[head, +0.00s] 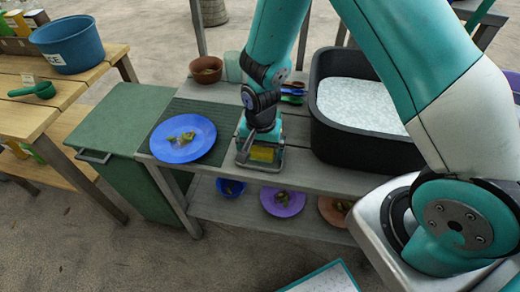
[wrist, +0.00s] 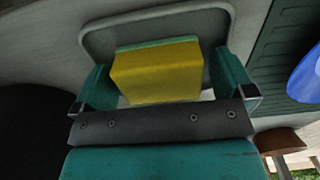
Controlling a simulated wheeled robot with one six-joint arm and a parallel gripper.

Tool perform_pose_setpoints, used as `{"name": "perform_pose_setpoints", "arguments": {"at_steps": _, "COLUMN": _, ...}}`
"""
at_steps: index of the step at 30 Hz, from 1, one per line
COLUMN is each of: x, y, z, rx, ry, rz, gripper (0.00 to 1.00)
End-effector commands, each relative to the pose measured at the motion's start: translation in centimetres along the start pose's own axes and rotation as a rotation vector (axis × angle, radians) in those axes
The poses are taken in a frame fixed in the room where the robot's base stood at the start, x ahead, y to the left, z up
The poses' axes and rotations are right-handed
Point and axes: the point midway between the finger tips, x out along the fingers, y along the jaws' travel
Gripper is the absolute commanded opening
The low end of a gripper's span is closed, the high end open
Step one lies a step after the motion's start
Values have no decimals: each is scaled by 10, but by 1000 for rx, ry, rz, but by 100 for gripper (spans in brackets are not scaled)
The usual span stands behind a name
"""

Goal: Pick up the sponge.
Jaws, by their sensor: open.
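The yellow sponge (head: 262,154) with a green layer lies in a shallow grey tray (head: 243,163) on the grey counter, between the blue plate and the dark basin. In the wrist view the sponge (wrist: 155,72) sits between the two teal fingers of my gripper (wrist: 160,84), with a visible gap on each side. The tray's rim (wrist: 95,43) shows behind it. My gripper (head: 261,139) is open and empty, low over the tray. The head view partly hides the sponge behind the gripper. I cannot tell how far the fingertips are above the tray floor.
A blue plate (head: 198,148) with food scraps rests on a dark green ribbed mat (head: 205,109) to the left. A black basin (head: 360,150) of foamy water stands right. Behind are a terracotta pot (head: 206,69) and coloured-handled utensils (head: 292,92). A purple plate (head: 283,209) sits below.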

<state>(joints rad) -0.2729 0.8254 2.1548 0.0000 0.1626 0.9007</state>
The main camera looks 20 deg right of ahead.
Motion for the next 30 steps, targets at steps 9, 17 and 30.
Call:
{"name": "perform_pose_setpoints", "arguments": {"at_steps": 9, "x": 0, "y": 0, "z": 0, "rx": 1, "ry": 1, "rz": -1, "gripper": 75}}
{"name": "perform_pose_setpoints", "arguments": {"at_steps": 17, "x": 0, "y": 0, "z": 0, "rx": 0, "ry": 1, "rz": -1, "gripper": 53}}
{"name": "perform_pose_setpoints", "arguments": {"at_steps": 30, "x": -39, "y": -2, "z": -1, "rx": 0, "ry": 5, "rz": -6, "gripper": 53}}
